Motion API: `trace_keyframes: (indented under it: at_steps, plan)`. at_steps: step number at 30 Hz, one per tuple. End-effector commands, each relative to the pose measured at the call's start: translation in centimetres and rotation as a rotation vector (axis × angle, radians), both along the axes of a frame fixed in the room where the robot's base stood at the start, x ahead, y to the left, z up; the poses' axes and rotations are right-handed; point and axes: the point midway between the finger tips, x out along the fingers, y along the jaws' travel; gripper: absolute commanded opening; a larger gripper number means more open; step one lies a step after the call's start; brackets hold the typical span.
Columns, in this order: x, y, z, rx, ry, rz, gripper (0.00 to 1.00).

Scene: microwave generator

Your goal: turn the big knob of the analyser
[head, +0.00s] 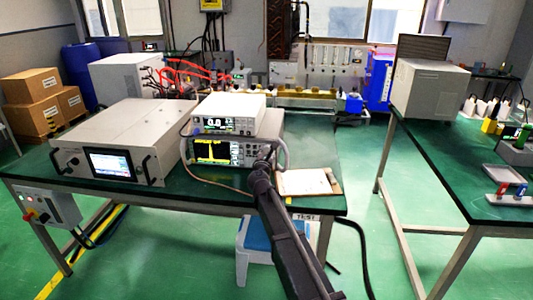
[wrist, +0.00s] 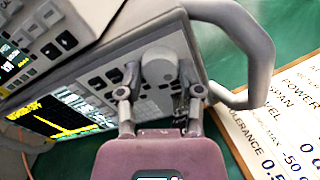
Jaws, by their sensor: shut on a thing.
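The analyser (head: 216,152) stands on the green bench under another white instrument, its screen showing a yellow trace with one tall peak. In the wrist view the analyser's screen (wrist: 62,115) is at the left. The big grey knob (wrist: 158,64) is on its front panel, right of the button rows. My gripper (wrist: 156,80) is shut on the knob, one finger at each side of it. In the head view my gripper (head: 264,158) is at the right end of the analyser's front, and the arm hides the knob.
A grey handle (wrist: 258,60) sticks out right of the knob, close to my right finger. A printed sheet on a board (head: 304,182) lies on the bench to the right. A white generator box (head: 128,130) stands left of the analyser. A cable hangs in front of the bench.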

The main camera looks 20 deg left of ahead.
Motion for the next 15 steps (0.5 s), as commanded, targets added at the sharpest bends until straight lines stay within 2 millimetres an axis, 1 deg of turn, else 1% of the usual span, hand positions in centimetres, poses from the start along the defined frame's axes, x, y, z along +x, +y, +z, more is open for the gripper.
trace_keyframes:
  at_steps: [6, 15]
  plan:
    - [0.15, 0.11, 0.05, 0.16, 0.038, 0.001, 0.0]
    - [0.17, 0.13, 0.07, 0.293, 0.07, 0.001, 0.0]
